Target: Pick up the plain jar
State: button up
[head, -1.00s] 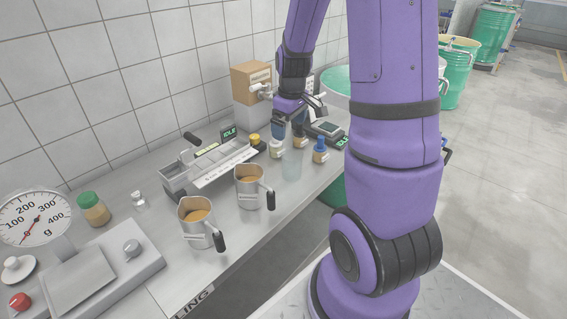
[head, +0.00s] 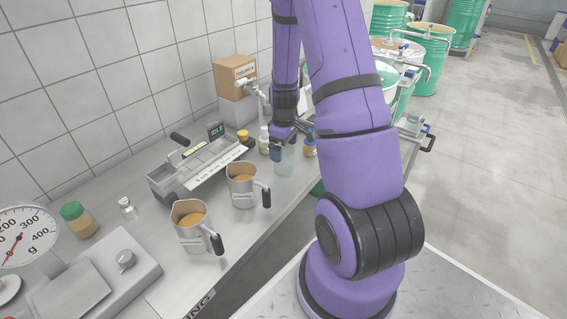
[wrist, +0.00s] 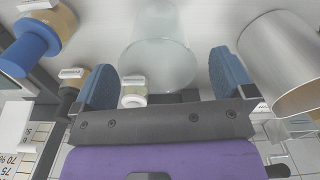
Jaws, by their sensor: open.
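The plain jar, a clear unlabelled glass (head: 285,163), stands upright on the steel bench, partly behind my gripper. It also shows in the wrist view (wrist: 155,45), upper middle. My gripper (head: 280,147) is close to the jar at the bench. In the wrist view my gripper (wrist: 165,78) is open, with one blue finger on each side of the jar's near end. I cannot tell whether either finger touches it. A small white-capped bottle (wrist: 133,93) shows between the fingers, beyond the jar's edge.
A blue-capped bottle (wrist: 35,45) and a dark-capped bottle (wrist: 70,92) are left of the fingers. A metal mug (wrist: 285,62) is close on the right.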

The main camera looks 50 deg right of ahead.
jog(key=shift+d+f, duration=0.15)
jog(key=shift+f, duration=2.3)
jog(key=c, duration=0.8)
